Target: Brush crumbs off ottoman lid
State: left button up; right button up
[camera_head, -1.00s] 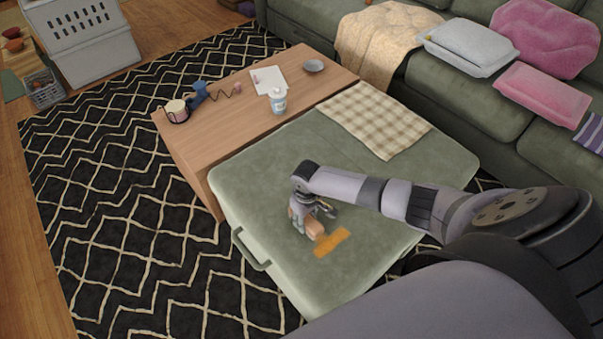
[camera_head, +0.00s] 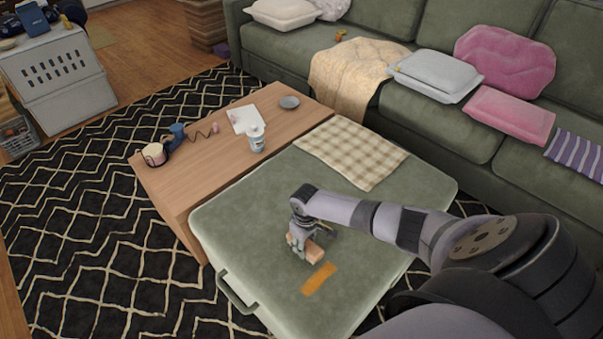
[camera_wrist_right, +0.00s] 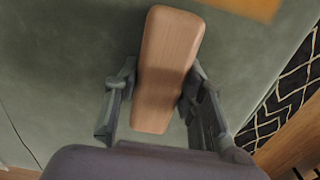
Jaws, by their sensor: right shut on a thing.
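The ottoman lid (camera_head: 235,215) is green and flat, and fills the middle of the head view. An orange-brown patch (camera_head: 319,279), apparently the crumbs, lies on it just in front of my right gripper. My right gripper (camera_head: 305,246) is over the lid, shut on a wooden brush back (camera_wrist_right: 166,70). The brush lies between both fingers in the right wrist view; its bristles are hidden beneath, so I cannot tell whether they touch the lid. A corner of the orange patch (camera_wrist_right: 245,8) shows at the top of the wrist view. My left gripper is not in view.
A checked cloth (camera_head: 352,152) covers the lid's back part. A wooden table (camera_head: 205,160) adjoins it, holding a white bottle (camera_head: 256,139), a paper, a small dish and a cup. The green sofa (camera_head: 440,120) stands behind. The lid's left part is clear.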

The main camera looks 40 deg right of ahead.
jog(key=shift+d, duration=0.1)
jog(key=shift+w+d+f+b, duration=0.1)
jog(key=shift+d+b, duration=0.15)
jog(key=shift+d, duration=0.45)
jog(key=shift+w+d+r+b, duration=0.1)
jog(key=shift+w+d+b, duration=0.1)
jog(key=shift+d, duration=0.45)
jog(key=shift+w+d+f+b, duration=0.1)
jog(key=shift+d+b, duration=0.15)
jog(key=shift+d, duration=0.45)
jog(key=shift+s, duration=0.15)
jog(key=shift+s+d+p, duration=0.1)
jog(key=shift+s+p, duration=0.1)
jog(key=shift+p, duration=0.1)
jog(key=s+p, duration=0.2)
jog(key=s, duration=0.1)
jog(key=s+p, duration=0.1)
jog(key=p, duration=0.1)
jog(key=shift+s+d, duration=0.15)
jog(key=shift+d, duration=0.2)
jog(key=shift+s+d+p, duration=0.1)
jog(key=shift+s+p, duration=0.25)
jog(key=shift+s, duration=0.35)
